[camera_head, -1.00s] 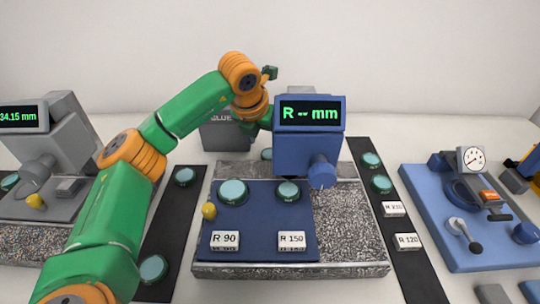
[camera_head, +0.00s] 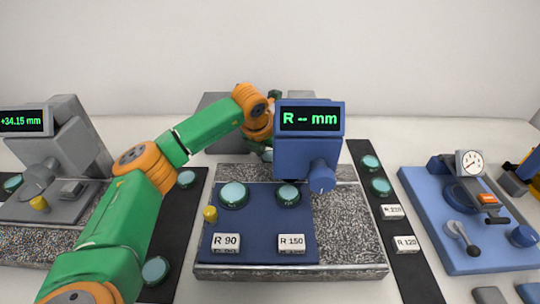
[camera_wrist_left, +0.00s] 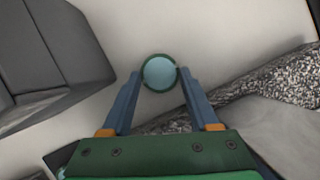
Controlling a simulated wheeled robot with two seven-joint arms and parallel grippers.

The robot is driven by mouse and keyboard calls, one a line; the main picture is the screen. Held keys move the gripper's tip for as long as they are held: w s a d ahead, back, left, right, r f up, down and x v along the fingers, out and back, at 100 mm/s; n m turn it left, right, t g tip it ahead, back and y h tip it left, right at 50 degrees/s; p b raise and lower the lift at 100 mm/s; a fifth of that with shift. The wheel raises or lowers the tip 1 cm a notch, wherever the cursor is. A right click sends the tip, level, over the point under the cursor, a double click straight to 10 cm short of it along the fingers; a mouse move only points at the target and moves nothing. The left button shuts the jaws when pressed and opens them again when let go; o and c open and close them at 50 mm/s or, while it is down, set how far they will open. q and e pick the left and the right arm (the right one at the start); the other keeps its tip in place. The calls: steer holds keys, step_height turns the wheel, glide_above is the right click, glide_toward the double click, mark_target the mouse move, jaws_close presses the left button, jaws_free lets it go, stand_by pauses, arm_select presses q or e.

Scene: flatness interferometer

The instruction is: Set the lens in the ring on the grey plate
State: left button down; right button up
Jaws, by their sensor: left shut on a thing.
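My left gripper (camera_wrist_left: 159,78) is shut on a round teal lens (camera_wrist_left: 159,72) with a dark green rim, held by its edges between the fingertips. Under it the wrist view shows bare white table. In the head view the hand reaches down behind the granite slab, left of the blue gauge head, and is mostly hidden. My right gripper is not in view.
The blue gauge (camera_head: 308,150) reads "R -- mm" beside a blue plate (camera_head: 262,215) with two lenses, labelled R 90 and R 150. Black strips with more lenses flank the granite slab (camera_head: 350,240). A grey box (camera_wrist_left: 50,50) stands close left of the hand.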

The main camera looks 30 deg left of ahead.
arm_select(q)
step_height(320, 180, up, 13)
step_height(320, 180, up, 15)
steer(key=p, duration=0.9)
glide_above(269, 157)
steer(key=shift+s, duration=0.1)
